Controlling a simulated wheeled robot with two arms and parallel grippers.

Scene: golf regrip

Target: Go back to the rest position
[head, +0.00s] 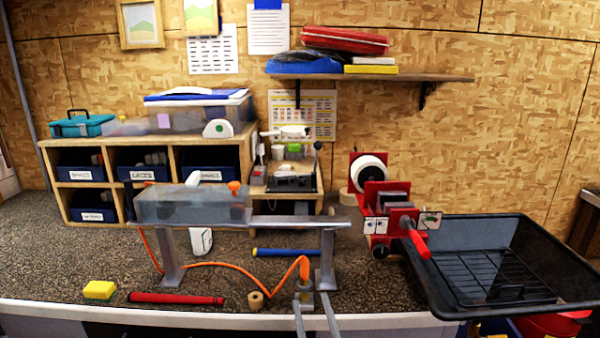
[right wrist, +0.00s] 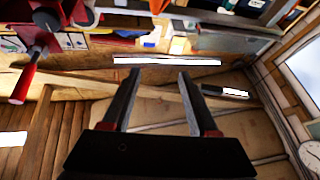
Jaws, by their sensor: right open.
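My right gripper (head: 309,298) shows at the bottom middle of the head view as two grey fingers reaching up from the lower edge, spread apart. In the right wrist view its two dark fingers (right wrist: 160,75) are open with nothing held between them. My left gripper is not in the head view. A red grip (head: 175,299) lies on the bench near the front edge at the left.
A metal stand (head: 325,262) with a clear box (head: 190,206) and an orange hose (head: 210,265) spans the middle. A tape roll (head: 255,299) and yellow sponge (head: 99,289) lie in front. A red vise (head: 385,195) and black tray (head: 575,287) stand right.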

